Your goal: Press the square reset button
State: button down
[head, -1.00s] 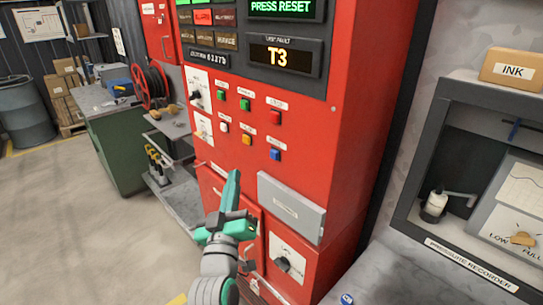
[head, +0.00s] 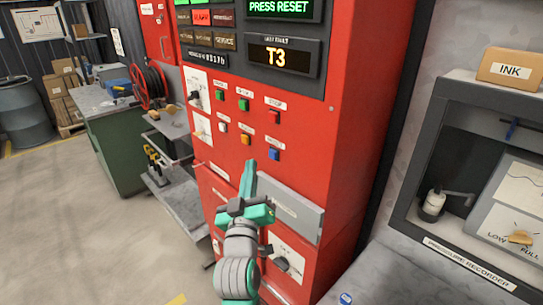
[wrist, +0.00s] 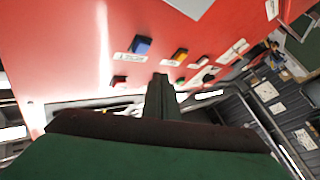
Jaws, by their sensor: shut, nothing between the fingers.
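The red panel (head: 310,150) carries two rows of small square buttons. The lower row has a white button (head: 222,127), a yellow button (head: 246,139) and a blue button (head: 274,154). Their labels are too small to read, so I cannot tell which one is reset. My gripper (head: 248,168) is shut and empty, its tip just below the yellow button in the head view. In the wrist view the fingers (wrist: 160,82) point toward the panel near the blue button (wrist: 141,45).
The display above reads "PRESS RESET" (head: 279,7), and the one below it reads "T3" (head: 276,56). A grey box (head: 291,207) juts out under the buttons, close right of my gripper. A knob (head: 195,96) is at the left. A recorder cabinet (head: 425,155) stands right.

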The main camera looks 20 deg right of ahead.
aim_at(273, 155)
jog(key=shift+w+d, duration=0.35)
jog(key=shift+d, duration=0.5)
jog(key=shift+w+d, duration=0.35)
jog(key=shift+d, duration=0.5)
jog(key=shift+s, duration=0.15)
dwell(0.5)
jog(key=shift+w+d, duration=0.25)
jog(key=shift+d, duration=0.1)
dwell(0.3)
jog(key=shift+s+d, duration=0.1)
jog(key=shift+d, duration=0.1)
